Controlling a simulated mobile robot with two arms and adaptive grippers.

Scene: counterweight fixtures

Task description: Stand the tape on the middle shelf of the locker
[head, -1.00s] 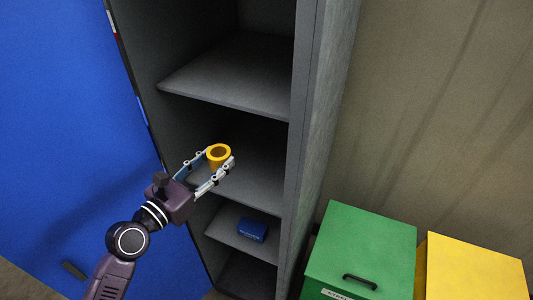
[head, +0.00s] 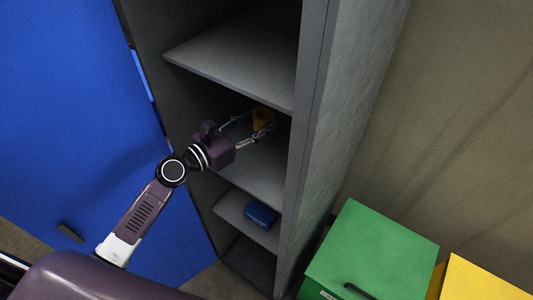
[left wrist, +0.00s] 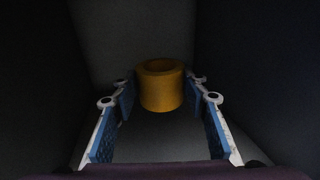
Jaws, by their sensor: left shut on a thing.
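The yellow tape roll (head: 263,118) is inside the grey locker (head: 358,110), above the middle shelf (head: 262,182). My left gripper (head: 258,124) reaches in through the open front and is shut on the tape. In the left wrist view the tape (left wrist: 162,92) sits between the two blue-padded fingertips (left wrist: 160,90), its hole facing up. Whether its underside touches the shelf cannot be told. The forearm and fingers partly hide the tape and shelf in the head view. My right gripper is not in view.
An upper shelf (head: 240,62) lies above the arm. A blue box (head: 261,214) sits on the lower shelf. The blue door (head: 60,110) stands open at left. A green bin (head: 375,250) and a yellow bin (head: 475,281) stand at right. The visible middle shelf is otherwise clear.

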